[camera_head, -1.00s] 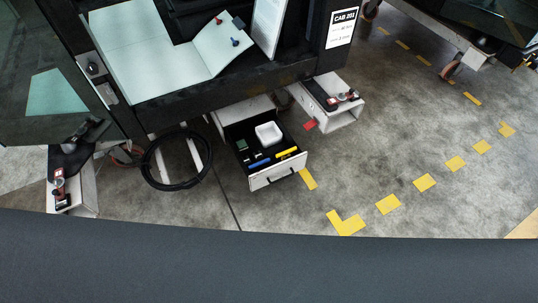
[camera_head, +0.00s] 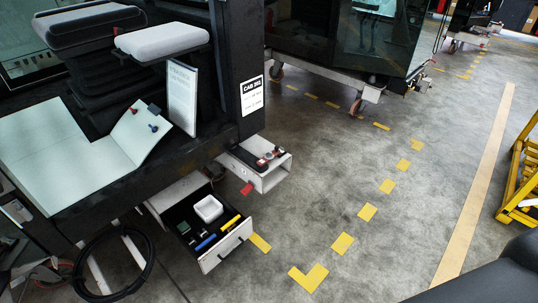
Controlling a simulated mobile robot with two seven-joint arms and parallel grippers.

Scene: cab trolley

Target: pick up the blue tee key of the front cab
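A small blue key-like piece (camera_head: 153,127) sits on the white slanted panel (camera_head: 128,140) of the near cab, labelled CAB 201 (camera_head: 252,93). It looks like the blue tee key, but is too small for me to be sure of its shape. A similar red piece (camera_head: 134,110) is up and left of it, and a dark blue block (camera_head: 153,108) is at the panel's upper edge. Neither of my grippers is in view.
An open drawer (camera_head: 228,252) below the cab holds a white tub (camera_head: 208,209), a blue bar (camera_head: 205,243) and a yellow bar (camera_head: 230,223). A black hose coil (camera_head: 152,262) hangs at lower left. Floor with yellow marks (camera_head: 342,243) is clear to the right; yellow rack (camera_head: 520,180) at far right.

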